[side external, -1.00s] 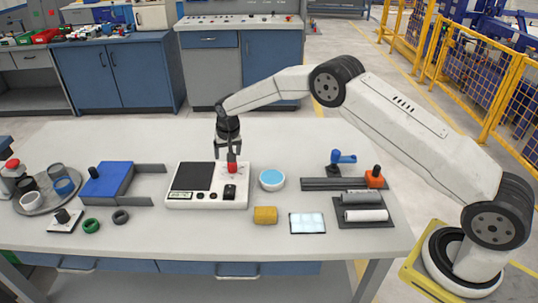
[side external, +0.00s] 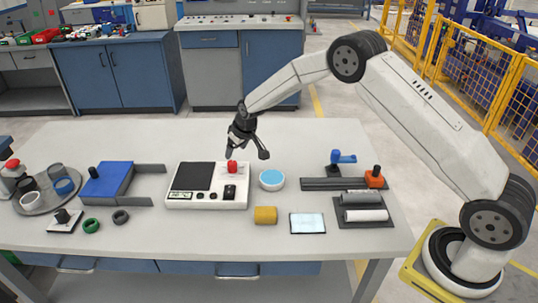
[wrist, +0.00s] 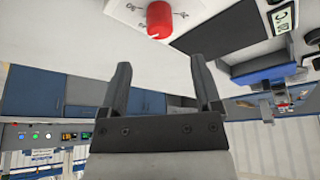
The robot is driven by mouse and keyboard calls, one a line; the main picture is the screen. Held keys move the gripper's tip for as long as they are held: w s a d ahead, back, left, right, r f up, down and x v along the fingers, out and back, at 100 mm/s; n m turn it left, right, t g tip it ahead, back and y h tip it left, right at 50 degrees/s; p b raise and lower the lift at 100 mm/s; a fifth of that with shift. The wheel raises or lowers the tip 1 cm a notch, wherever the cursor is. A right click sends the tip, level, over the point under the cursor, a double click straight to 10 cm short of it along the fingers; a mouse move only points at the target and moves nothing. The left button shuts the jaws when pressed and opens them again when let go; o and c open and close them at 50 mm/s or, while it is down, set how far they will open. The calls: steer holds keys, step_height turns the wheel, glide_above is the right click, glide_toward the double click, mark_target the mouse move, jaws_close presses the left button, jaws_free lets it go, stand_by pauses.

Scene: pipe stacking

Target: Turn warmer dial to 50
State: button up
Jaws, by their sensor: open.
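The warmer (side external: 206,204) is a white box with a dark plate (side external: 192,176) on its left half. Its red dial (side external: 232,166) sits at the upper right of the box. In the wrist view the red dial (wrist: 159,19) stands on the white panel with small scale marks around it; which mark it points to is too small to read. My gripper (side external: 247,157) is tilted, open and empty, just above and behind the dial. In the wrist view its two dark fingers (wrist: 157,80) are spread, with the dial beyond their tips and not between them.
A white bowl with blue contents (side external: 272,180) stands right of the warmer. A blue box (side external: 107,183) is at left, an orange block (side external: 374,177) at right. The table's back is clear.

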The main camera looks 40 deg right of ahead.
mark_target(232, 162)
steer(key=shift+x, duration=3.85)
jaws_close()
